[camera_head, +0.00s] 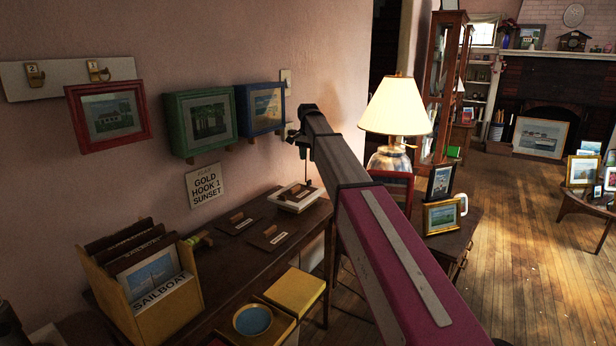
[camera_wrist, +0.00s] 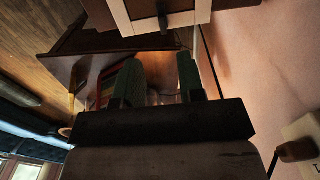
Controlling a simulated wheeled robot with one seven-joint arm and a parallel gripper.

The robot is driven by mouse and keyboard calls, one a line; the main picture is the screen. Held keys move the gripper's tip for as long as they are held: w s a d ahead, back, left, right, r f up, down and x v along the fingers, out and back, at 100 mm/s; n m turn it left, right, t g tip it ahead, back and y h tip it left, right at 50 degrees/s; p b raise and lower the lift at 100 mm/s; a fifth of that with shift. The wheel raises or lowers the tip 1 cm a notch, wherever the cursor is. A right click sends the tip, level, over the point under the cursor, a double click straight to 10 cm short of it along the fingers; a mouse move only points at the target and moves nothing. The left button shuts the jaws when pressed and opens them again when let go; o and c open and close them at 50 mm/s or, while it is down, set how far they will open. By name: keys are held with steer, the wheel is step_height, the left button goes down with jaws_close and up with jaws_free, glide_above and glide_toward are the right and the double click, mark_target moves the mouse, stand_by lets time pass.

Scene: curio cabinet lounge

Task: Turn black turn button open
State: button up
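My gripper (camera_wrist: 160,68) shows in the wrist view with its two dark green fingers apart and nothing between them. In the head view my arm reaches toward the wall, and the gripper is mostly hidden behind it, above the desk. A small black piece (camera_wrist: 162,20) sits on a pale-edged brown panel at the top of the wrist view, just past the fingertips and not touched. It may be the black turn button, but it is too small to be sure. A pale frame (camera_head: 297,197) lies on the desk below my arm's end.
Red (camera_head: 108,117), green (camera_head: 203,121) and blue (camera_head: 262,107) framed pictures hang on the wall. A lamp (camera_head: 396,108) stands right of my arm.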

mark_target(308, 183)
steer(key=f, duration=1)
steer(key=shift+w+f, duration=0.25)
steer(key=shift+f, duration=0.1)
jaws_close()
